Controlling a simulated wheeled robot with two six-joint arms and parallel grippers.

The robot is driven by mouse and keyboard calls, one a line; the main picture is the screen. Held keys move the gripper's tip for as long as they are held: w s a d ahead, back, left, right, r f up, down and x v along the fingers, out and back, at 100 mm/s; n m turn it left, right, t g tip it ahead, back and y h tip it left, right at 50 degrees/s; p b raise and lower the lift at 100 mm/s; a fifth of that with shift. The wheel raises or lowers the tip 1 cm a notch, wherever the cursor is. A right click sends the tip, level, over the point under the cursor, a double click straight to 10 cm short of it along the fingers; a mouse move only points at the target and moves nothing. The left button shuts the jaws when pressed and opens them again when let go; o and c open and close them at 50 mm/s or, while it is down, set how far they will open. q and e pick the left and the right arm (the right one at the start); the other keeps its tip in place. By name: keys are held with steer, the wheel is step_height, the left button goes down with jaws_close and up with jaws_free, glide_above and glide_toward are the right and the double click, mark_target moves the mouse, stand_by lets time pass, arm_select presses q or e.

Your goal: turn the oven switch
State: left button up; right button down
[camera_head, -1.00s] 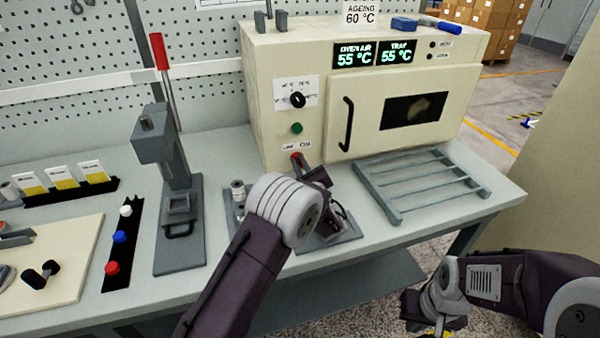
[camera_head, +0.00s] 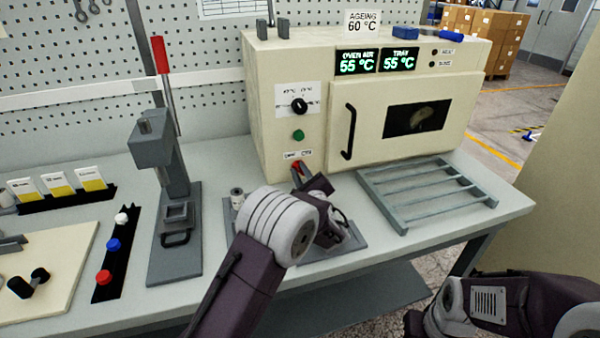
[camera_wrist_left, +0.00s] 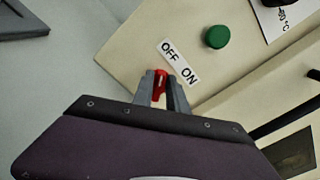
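The oven (camera_head: 262,110) stands at the back of the bench. Its red switch (camera_head: 297,167) is low on the front panel, under an OFF/ON label, and also shows in the left wrist view (camera_wrist_left: 159,82). My left gripper (camera_wrist_left: 162,88) is at the switch, with one grey finger on each side of the red lever and little or no gap. In the head view my left wrist partly hides the gripper (camera_head: 302,177). The lever leans toward the OFF side in the wrist view. My right forearm is at the lower right; its fingers are out of the picture.
A green button (camera_head: 298,135) and black knob (camera_head: 299,105) sit above the switch. The displays (camera_head: 377,62) read 55 °C. A wire rack (camera_head: 425,190) lies right of my left wrist; a lever press (camera_head: 168,150) stands left.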

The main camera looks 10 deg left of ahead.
arm_select(q)
steer(key=shift+o, duration=0.5)
steer(key=v, duration=0.9)
